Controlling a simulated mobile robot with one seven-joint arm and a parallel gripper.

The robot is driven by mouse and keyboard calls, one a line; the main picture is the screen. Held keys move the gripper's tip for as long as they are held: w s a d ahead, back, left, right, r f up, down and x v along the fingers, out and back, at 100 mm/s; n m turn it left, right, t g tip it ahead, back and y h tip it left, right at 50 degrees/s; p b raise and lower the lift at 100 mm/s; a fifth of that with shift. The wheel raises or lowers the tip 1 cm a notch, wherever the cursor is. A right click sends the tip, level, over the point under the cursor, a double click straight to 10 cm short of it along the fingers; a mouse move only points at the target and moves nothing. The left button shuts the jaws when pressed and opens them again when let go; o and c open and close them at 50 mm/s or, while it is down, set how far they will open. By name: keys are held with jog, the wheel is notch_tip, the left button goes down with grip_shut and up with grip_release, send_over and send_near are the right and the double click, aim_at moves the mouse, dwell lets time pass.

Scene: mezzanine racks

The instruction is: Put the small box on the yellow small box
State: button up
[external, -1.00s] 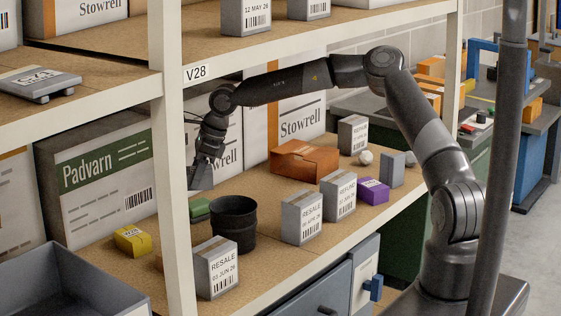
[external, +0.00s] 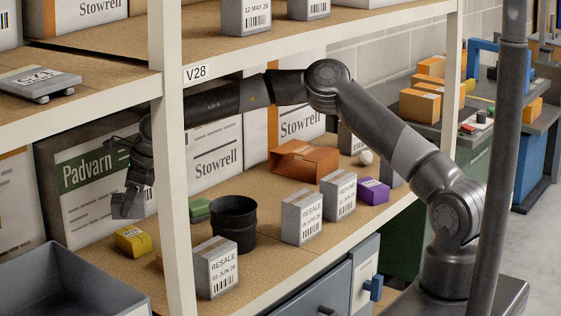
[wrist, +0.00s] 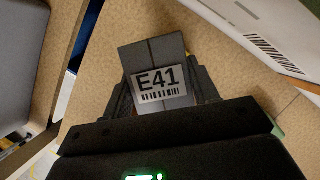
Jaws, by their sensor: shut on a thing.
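My gripper (external: 130,192) is shut on a small grey box (external: 127,207), holding it above the shelf in front of the large Padvarn carton. In the wrist view, the small grey box (wrist: 158,72) shows a white "E41" label between the fingers. The yellow small box (external: 133,240) sits on the shelf below the held box, with a clear gap between them. In the wrist view the held box hides most of what lies beneath it; only a thin yellow sliver shows at its right edge.
The Padvarn carton (external: 85,175) stands close behind my gripper. A rack post (external: 172,200) is just to its right. A grey bin (external: 60,285) is at front left. A black pot (external: 234,225), a green item (external: 200,210) and a grey RESALE box (external: 215,268) stand to the right.

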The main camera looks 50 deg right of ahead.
aim_at(138, 197)
notch_tip(138, 197, down, 5)
jog(key=shift+r, duration=0.1)
dwell(0.3)
jog(key=o, duration=1)
jog(key=shift+f, duration=0.2)
jog(key=shift+r, duration=0.1)
jog(key=v, duration=0.7)
jog(key=shift+s+d+r, duration=0.1)
jog(key=shift+r, duration=0.15)
